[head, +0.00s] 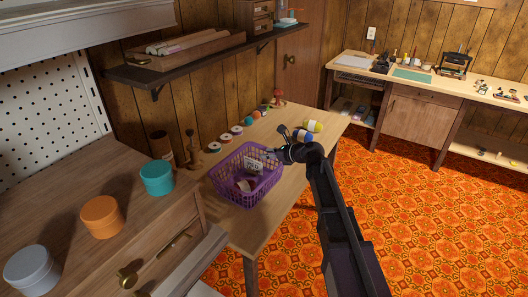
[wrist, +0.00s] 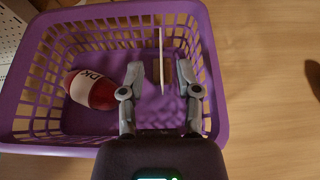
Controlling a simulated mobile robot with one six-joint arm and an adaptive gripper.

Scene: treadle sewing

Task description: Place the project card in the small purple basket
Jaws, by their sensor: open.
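The purple basket (head: 228,190) stands on the light wooden table, and its lattice walls fill much of the wrist view (wrist: 30,85). A white card with dark lettering, the project card (head: 253,164), shows at the basket. In the wrist view the card (wrist: 161,55) appears edge-on as a thin pale strip, between and just beyond my fingertips. My gripper (wrist: 161,74) is open over the basket, with a finger on each side of the card and visible gaps. In the head view my gripper (head: 272,153) is at the basket's right side. Whether the card touches the basket floor is unclear.
A red bottle with a white label (wrist: 92,90) lies inside the basket, at the left. Thread spools (head: 213,148) line the table's back beside the wall. Lidded tins (head: 102,216) stand on the left cabinet.

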